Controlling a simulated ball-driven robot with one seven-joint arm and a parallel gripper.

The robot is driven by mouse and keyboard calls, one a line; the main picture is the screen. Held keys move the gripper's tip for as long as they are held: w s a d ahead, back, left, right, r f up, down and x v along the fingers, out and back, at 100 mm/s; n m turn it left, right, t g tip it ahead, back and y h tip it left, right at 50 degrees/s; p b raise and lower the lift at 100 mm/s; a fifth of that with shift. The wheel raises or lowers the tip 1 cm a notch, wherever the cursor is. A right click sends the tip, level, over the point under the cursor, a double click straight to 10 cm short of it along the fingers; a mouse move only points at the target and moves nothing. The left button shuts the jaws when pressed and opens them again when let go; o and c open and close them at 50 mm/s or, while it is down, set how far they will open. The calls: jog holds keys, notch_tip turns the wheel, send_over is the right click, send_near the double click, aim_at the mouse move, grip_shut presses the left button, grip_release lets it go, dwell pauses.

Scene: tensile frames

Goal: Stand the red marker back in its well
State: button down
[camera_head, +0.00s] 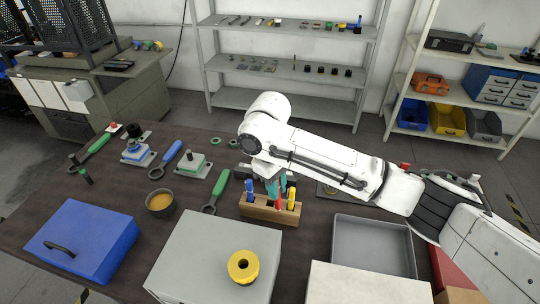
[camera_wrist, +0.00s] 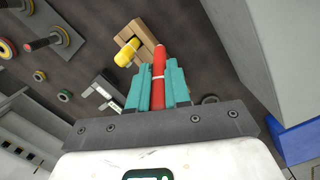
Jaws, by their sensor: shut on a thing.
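My gripper (camera_head: 273,186) points down over the wooden marker block (camera_head: 262,212). Its teal fingers, also in the wrist view (camera_wrist: 158,78), are shut on the red marker (camera_wrist: 158,58). The red marker (camera_head: 280,200) runs down from the fingers to the block in the head view; its lower end is hard to make out, and I cannot tell if it is inside a well. A blue marker (camera_head: 250,190) stands in the block to the left and a yellow marker (camera_head: 291,195) to the right. In the wrist view the wooden block (camera_wrist: 146,34) shows beyond the fingertips, with the yellow marker (camera_wrist: 126,53).
A green-handled tool (camera_head: 217,190) lies left of the block. A grey tray (camera_head: 374,220) stands to its right. A grey box with a yellow ring (camera_head: 243,267) is in front. A blue box (camera_head: 82,240) and a round bowl (camera_head: 161,204) stand further left.

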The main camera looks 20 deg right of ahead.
jog(key=w+r+n+t+p, duration=0.1)
jog(key=w+r+n+p, duration=0.1)
jog(key=w+r+n, duration=0.25)
jog(key=shift+n+y, duration=0.3)
jog(key=shift+n, duration=0.15)
jog(key=f+b, duration=0.5)
jog(key=shift+s+f, duration=0.2)
jog(key=shift+s, duration=0.1)
jog(key=shift+r+p, duration=0.1)
jog(key=shift+p, duration=0.6)
jog(key=shift+f, duration=0.2)
jog(key=shift+f+b, duration=0.65)
jog(key=shift+f, duration=0.55)
jog(key=shift+f, duration=0.1)
jog(key=shift+f+b, duration=0.6)
jog(key=shift+f, duration=1.1)
jog(key=c, duration=1)
grip_release()
